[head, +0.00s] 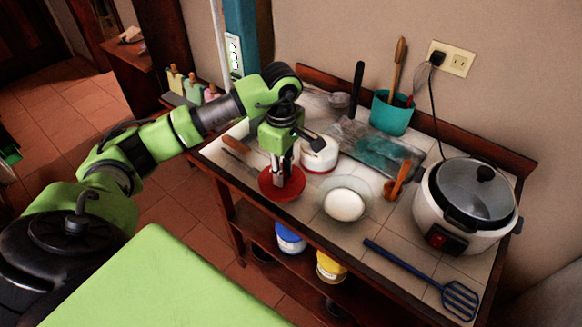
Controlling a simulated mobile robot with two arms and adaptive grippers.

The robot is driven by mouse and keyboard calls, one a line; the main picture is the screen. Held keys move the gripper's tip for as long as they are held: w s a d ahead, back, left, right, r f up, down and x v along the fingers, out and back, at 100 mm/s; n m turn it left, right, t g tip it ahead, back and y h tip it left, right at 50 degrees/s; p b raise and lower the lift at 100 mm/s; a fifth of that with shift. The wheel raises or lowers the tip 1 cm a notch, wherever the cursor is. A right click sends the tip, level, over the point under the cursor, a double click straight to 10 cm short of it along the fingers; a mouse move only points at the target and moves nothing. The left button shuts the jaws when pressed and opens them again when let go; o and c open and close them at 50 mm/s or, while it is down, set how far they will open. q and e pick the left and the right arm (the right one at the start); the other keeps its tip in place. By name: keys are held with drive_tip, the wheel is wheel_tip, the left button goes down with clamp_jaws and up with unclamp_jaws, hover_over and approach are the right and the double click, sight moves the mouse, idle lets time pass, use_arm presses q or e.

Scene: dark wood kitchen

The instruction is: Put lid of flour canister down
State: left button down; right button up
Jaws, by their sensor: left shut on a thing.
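My left gripper (282,172) reaches in from the left and points down over the front left part of the tiled table. It is shut on the round red lid (290,190), which looks roughly level. I cannot tell whether the lid touches the tiles or hangs just above them. A white canister (321,158) with a red band near its base stands just behind the lid to the right, partly hidden by my gripper; it looks like the flour canister. My right gripper is out of view.
A glass bowl with a white round thing (344,204) is right of the lid. A rice cooker (466,200), blue spatula (430,284), wooden-handled tool (398,183), grey-teal board (375,150) and teal utensil pot (391,114) fill the table. The front edge is close.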

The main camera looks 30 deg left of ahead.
use_arm(q)
drive_tip(key=shift+w+f, duration=0.1)
drive_tip(key=shift+w, duration=0.2)
drive_tip(key=w+f, duration=0.1)
drive_tip(key=w+f+p, duration=0.1)
drive_tip(key=w, duration=0.1)
drive_tip(key=shift+d+f, duration=0.15)
drive_tip(key=shift+s, duration=0.1)
drive_tip(key=shift+f, duration=0.35)
drive_tip(key=c, duration=1.8)
unclamp_jaws()
drive_tip(key=shift+r, duration=0.1)
